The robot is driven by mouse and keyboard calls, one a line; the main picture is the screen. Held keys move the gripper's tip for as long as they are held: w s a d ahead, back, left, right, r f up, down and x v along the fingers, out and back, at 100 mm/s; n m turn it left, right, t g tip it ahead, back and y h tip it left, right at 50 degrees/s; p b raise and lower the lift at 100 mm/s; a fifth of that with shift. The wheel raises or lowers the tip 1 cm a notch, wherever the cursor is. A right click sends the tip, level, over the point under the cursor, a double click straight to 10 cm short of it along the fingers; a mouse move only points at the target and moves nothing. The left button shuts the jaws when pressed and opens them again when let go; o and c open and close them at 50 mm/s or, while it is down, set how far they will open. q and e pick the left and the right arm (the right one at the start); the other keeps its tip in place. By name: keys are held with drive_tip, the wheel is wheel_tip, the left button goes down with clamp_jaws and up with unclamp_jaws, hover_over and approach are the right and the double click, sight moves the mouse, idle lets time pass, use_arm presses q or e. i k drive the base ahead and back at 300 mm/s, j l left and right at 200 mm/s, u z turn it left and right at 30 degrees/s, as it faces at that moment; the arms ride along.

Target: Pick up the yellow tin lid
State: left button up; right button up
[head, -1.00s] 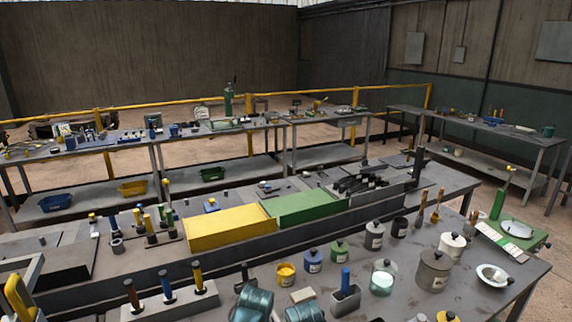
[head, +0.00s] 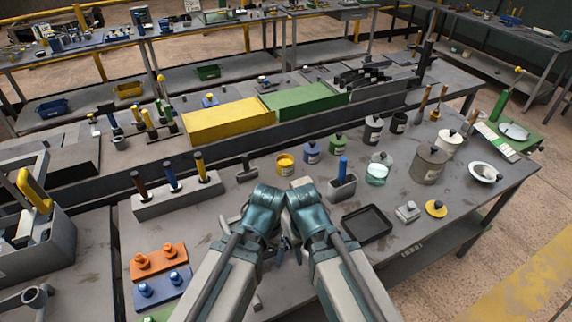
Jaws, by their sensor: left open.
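The yellow tin lid (head: 436,209) is a flat yellow disc with a dark knob, lying on the near grey bench towards its right front edge. My two arms reach in from the bottom middle, their teal wrists side by side. My left gripper (head: 284,244) is open, small and partly hidden between the wrists, well to the left of the lid. My right gripper cannot be made out behind its arm. A yellow tin (head: 285,164) stands on the bench beyond the wrists.
A black tray (head: 367,224) and a small grey weight-like block (head: 407,212) lie left of the lid. A grey canister (head: 428,165) stands behind it, and a white bowl (head: 484,172) is to its right. Handled tools stand in a grey rack (head: 178,197) at left.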

sight(435, 209)
drive_tip(key=z, duration=1.3)
drive_tip(key=u, duration=1.3)
drive_tip(key=i+l, duration=0.1)
drive_tip(key=l, duration=0.7)
drive_tip(key=i+l+u, duration=0.15)
drive_tip(key=l, duration=1.4)
